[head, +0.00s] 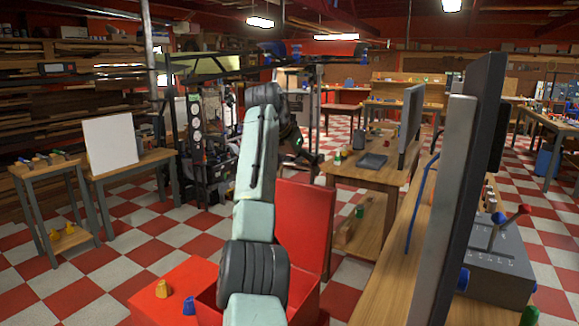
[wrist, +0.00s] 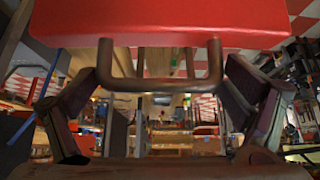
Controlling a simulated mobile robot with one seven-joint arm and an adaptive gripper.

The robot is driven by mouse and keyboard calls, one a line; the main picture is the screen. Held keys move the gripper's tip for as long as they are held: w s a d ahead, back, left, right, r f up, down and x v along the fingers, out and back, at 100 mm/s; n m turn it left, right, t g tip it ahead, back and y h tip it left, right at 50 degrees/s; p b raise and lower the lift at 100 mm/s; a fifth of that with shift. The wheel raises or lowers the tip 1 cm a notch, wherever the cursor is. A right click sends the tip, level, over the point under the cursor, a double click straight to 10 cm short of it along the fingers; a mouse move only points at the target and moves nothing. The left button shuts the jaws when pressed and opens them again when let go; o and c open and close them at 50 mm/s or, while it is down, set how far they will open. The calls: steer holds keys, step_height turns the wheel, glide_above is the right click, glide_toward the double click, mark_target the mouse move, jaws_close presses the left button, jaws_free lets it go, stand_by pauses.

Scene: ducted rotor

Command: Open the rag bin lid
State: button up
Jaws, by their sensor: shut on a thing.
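The red rag bin (head: 304,300) stands low at the front, partly behind my arm. Its red lid (head: 303,215) stands raised and steep above the bin's back; its red edge also fills the top of the wrist view (wrist: 165,20). The dark U-shaped lid handle (wrist: 160,84) lies between my fingers. My gripper (wrist: 165,78) is shut on the handle, with a finger at each side of it. In the head view, the gripper is near the lid's top, and my arm hides much of the contact.
A red surface left of the bin holds a yellow piece (head: 162,289) and a blue piece (head: 189,306). A wooden workbench (head: 365,172) stands right of the lid. A large grey panel (head: 455,200) rises close at right. Checkered floor is free at left.

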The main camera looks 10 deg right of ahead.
steer(key=shift+r, duration=0.25)
steer(key=o, duration=1.3)
steer(key=shift+o, duration=0.2)
steer(key=shift+f, duration=0.15)
steer(key=v, duration=1.2)
